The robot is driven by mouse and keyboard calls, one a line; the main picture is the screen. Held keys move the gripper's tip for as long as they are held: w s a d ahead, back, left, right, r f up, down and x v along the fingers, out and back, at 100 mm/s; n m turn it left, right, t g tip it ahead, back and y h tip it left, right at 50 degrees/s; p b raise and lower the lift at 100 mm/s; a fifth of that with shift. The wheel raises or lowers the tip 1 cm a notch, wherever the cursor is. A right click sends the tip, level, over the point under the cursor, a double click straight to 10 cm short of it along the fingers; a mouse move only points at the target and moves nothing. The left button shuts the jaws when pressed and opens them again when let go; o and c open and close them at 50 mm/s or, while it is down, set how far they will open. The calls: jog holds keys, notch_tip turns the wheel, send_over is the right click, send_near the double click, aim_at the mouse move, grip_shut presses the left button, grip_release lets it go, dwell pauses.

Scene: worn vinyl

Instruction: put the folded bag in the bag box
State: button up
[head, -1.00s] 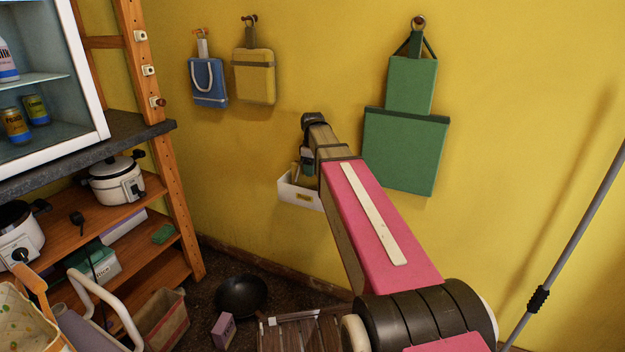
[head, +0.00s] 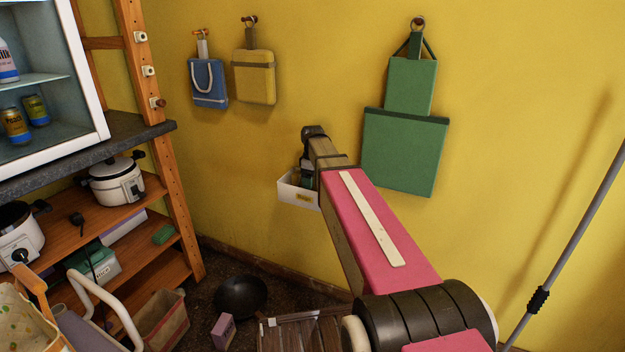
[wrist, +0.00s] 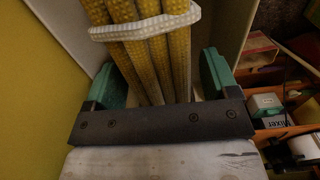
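The folded bag (wrist: 150,50) shows in the wrist view as a yellow woven bundle with a white band around it. It lies at a slant between my two green fingertips. My gripper (wrist: 160,70) has its fingers wide apart, with a pale gap between the bundle and the right finger. The bag box is a small white open box on the yellow wall in the head view (head: 297,195); its pale walls flank the bundle in the wrist view. My gripper (head: 307,172) reaches down at the box in the head view. My arm hides part of it and the bag there.
A blue bag (head: 208,84), a yellow bag (head: 254,78) and green bags (head: 405,150) hang on the wall above. A wooden shelf with pots (head: 115,180) stands at left. A grey pole (head: 575,225) leans at right. A dark pan (head: 240,296) lies on the floor.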

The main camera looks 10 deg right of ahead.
jog(key=shift+r, duration=0.1)
notch_tip(320, 180, up, 12)
dwell(0.7)
